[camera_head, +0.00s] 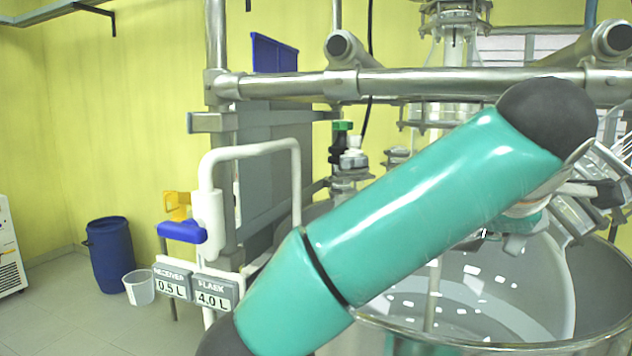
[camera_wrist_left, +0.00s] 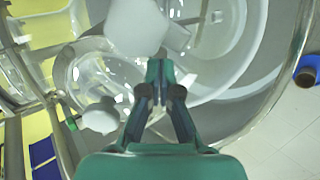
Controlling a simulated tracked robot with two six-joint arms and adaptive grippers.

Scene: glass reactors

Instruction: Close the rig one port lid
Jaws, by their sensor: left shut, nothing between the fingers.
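My left gripper (camera_wrist_left: 160,72) is shut with nothing between its fingers, over the clear glass vessel of the rig. A white rounded part (camera_wrist_left: 138,25) lies right by its fingertips; I cannot tell whether they touch or whether this is the port lid. A smaller white knob (camera_wrist_left: 100,116) stands on the glass to the left. In the head view my teal left arm crosses the middle and hides much of the rig's top. The port lid cannot be made out for certain there. My right gripper is not in view.
A steel crossbar (camera_head: 420,84) runs across above the arm. A wide steel bath (camera_head: 590,300) sits at the lower right. A white pipe frame with a blue-and-yellow valve (camera_head: 182,230) stands at left. A blue bin (camera_head: 110,255) and a white bucket (camera_head: 139,287) are on open floor.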

